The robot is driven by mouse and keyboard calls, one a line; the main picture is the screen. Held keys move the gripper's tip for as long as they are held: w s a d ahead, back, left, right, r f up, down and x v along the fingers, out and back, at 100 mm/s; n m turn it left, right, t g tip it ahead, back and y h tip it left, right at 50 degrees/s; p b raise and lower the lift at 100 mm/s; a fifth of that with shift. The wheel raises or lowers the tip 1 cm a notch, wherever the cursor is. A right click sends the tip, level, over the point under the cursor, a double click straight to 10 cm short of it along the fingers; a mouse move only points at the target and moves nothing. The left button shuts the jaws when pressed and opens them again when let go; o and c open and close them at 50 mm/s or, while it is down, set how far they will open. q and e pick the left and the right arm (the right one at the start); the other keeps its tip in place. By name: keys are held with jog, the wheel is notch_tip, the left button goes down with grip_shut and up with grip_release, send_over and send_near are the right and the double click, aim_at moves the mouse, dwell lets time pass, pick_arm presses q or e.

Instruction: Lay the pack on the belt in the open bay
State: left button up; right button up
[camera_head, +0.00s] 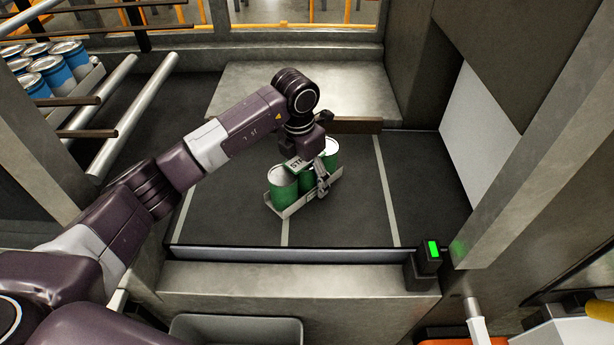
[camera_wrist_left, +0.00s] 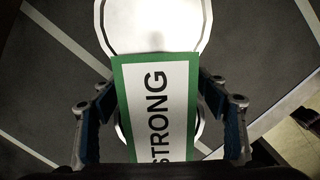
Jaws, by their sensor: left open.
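The pack (camera_head: 283,189) is a set of green cans with white lids in a pale tray. My right gripper is not in view.
A metal ledge (camera_head: 290,280) runs along the bay's front, with a box showing a green light (camera_head: 432,249) at its right end. A brown block (camera_head: 350,125) lies behind the pack. Blue cans (camera_head: 50,72) and rollers (camera_head: 130,115) are at left. Belt at right is clear.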

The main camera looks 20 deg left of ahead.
pick_arm(q)
jog(key=shift+r, duration=0.15)
jog(key=r, duration=0.3)
jog(key=r+b, duration=0.1)
jog(key=r, duration=0.3)
jog(key=s+r+b, duration=0.1)
jog(key=r, duration=0.2)
jog(key=shift+a+r, duration=0.25)
jog(key=shift+a, duration=0.05)
jog(key=shift+s+r, duration=0.1)
jog(key=shift+r, duration=0.6)
jog(key=shift+f, duration=0.1)
